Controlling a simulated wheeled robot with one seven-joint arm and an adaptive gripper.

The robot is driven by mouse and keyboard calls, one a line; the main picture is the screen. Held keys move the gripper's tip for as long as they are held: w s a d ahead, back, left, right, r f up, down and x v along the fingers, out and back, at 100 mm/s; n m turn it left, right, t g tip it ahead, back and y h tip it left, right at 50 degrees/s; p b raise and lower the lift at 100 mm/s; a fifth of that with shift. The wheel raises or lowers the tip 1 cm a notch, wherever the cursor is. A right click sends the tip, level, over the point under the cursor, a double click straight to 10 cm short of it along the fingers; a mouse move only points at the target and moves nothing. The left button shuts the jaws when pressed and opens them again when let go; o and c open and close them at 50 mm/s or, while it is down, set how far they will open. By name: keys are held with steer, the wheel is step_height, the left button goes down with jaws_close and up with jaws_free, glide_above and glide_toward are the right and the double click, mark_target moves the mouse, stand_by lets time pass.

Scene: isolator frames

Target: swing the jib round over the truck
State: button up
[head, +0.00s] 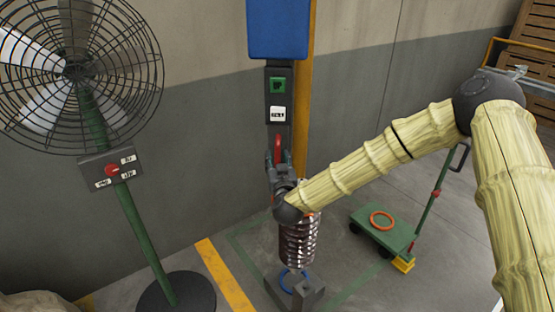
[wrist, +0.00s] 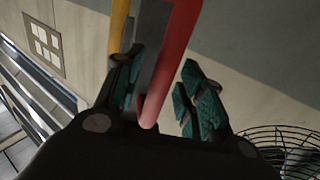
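A blue block (head: 278,28) shows at the top centre, with a dark upright bar (head: 270,104) below it; which part is the jib I cannot tell for sure. The bar carries a green sign, a white label and a red handle (head: 278,147). My gripper (head: 279,160) is open at the handle's lower end. In the wrist view the red handle (wrist: 172,58) runs between my fingers, with a gap to the right finger. The truck (head: 385,229) is a low green cart at the right, with an orange ring on its deck.
A brown ribbed stack (head: 298,240) is below my gripper, its top hidden by my wrist. Under it is a grey block (head: 306,293) with a blue ring. A caged fan (head: 75,72) stands left. An orange post (head: 303,100) is behind the bar. Floor is clear around the truck.

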jaws_close()
stand_by(0.3)
